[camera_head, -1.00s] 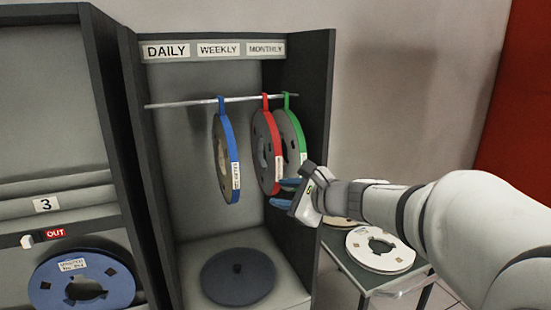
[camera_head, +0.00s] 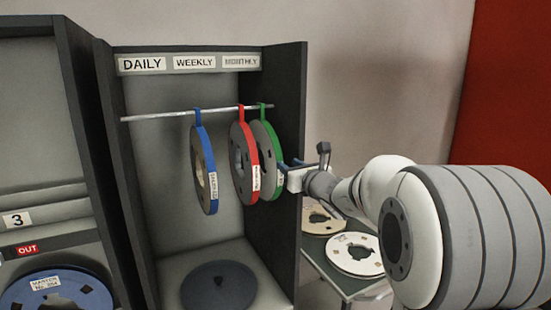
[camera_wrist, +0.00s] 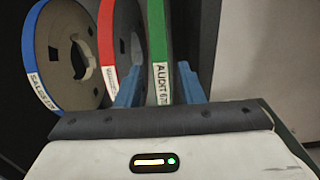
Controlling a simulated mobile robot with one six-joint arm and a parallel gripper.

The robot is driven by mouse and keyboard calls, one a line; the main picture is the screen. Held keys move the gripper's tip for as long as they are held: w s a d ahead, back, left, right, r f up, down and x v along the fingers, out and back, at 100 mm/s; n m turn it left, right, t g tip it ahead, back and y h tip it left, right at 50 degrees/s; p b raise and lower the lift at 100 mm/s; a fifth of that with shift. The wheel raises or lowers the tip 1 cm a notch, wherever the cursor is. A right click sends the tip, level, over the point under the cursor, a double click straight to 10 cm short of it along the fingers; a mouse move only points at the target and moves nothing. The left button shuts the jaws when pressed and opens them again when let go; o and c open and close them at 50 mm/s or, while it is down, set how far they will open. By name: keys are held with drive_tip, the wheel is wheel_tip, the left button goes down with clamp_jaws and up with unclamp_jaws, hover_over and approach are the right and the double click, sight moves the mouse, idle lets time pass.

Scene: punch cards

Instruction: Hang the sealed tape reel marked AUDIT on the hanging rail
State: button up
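The AUDIT reel (camera_head: 267,160) has a green rim and hangs upright by its green hook from the hanging rail (camera_head: 165,115), rightmost of the reels there. Its AUDIT label (camera_wrist: 162,84) faces the wrist camera. My gripper (camera_head: 283,165) is at the reel's front edge, low on its right side. In the wrist view, the blue fingers of my gripper (camera_wrist: 161,85) stand on either side of the green rim, with narrow gaps showing, so it looks open around the rim.
A red reel (camera_head: 243,165) hangs close left of the green one, a blue reel (camera_head: 205,175) farther left. The cabinet's right wall (camera_head: 290,110) is close. A dark disc (camera_head: 219,287) lies on the cabinet floor.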

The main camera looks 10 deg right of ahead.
sight(280, 159)
drive_tip(key=shift+b+x, duration=0.65)
drive_tip(key=shift+x, duration=3.2)
drive_tip(key=shift+a, duration=0.1)
drive_tip(key=shift+c, duration=0.5)
clamp_jaws()
